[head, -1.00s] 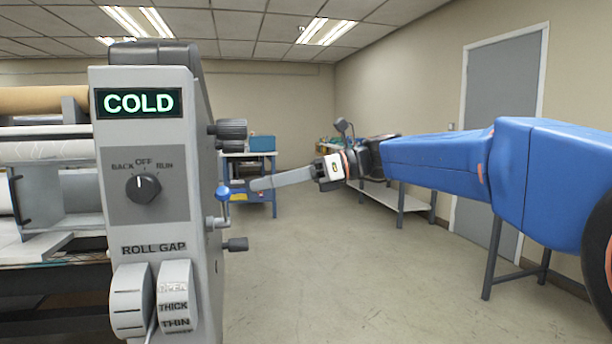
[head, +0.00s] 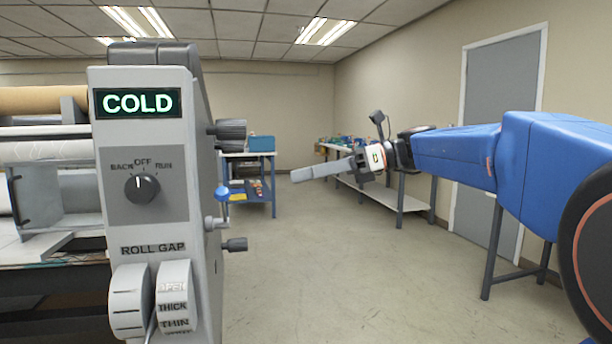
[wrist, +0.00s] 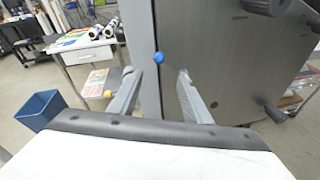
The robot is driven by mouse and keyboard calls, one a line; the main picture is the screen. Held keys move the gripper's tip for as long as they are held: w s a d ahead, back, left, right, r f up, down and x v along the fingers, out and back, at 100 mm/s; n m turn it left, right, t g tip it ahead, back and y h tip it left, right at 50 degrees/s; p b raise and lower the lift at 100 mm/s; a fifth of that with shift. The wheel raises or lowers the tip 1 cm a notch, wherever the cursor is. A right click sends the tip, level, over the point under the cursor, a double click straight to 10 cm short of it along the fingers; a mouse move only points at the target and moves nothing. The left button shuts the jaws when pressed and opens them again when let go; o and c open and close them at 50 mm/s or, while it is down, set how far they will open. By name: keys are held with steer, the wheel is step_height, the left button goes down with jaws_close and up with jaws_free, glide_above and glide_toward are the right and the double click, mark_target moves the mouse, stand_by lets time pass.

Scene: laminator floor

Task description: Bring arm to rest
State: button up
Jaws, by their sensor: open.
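My gripper (head: 325,171) is stretched out to the left in the head view, in free air to the right of the laminator (head: 146,225). In the wrist view my gripper (wrist: 160,80) shows two grey fingers spread apart with nothing between them. A small blue ball knob (head: 222,193) sits on the laminator's side, apart from the fingertips. The blue knob (wrist: 158,58) shows beyond the fingertips in the wrist view. The laminator's display reads COLD, and its dial (head: 142,188) points near OFF.
A blue-framed bench (head: 258,187) stands behind the laminator. A long side table (head: 405,203) runs along the right wall near a grey door (head: 500,130). The wrist view shows a blue bin (wrist: 40,110) and a white-topped table (wrist: 82,52). The middle floor is clear.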

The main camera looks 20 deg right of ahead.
steer(key=s+f+n+h, duration=0.4)
steer(key=s+f+n, duration=0.15)
steer(key=f, duration=0.55)
steer(key=s+f+n+h, duration=0.4)
steer(key=s+f, duration=0.3)
steer(key=f, duration=0.4)
steer(key=s+d+f+n+t+h, duration=0.1)
steer(key=s+d+f+n+h, duration=0.2)
steer(key=s+d+f+n, duration=0.2)
steer(key=s+d+f+n+h, duration=0.4)
steer(key=f+n, duration=0.4)
steer(key=f, duration=0.2)
steer(key=shift+s+d+t, duration=0.4)
steer(key=shift+s+d, duration=0.1)
steer(key=shift+d, duration=0.15)
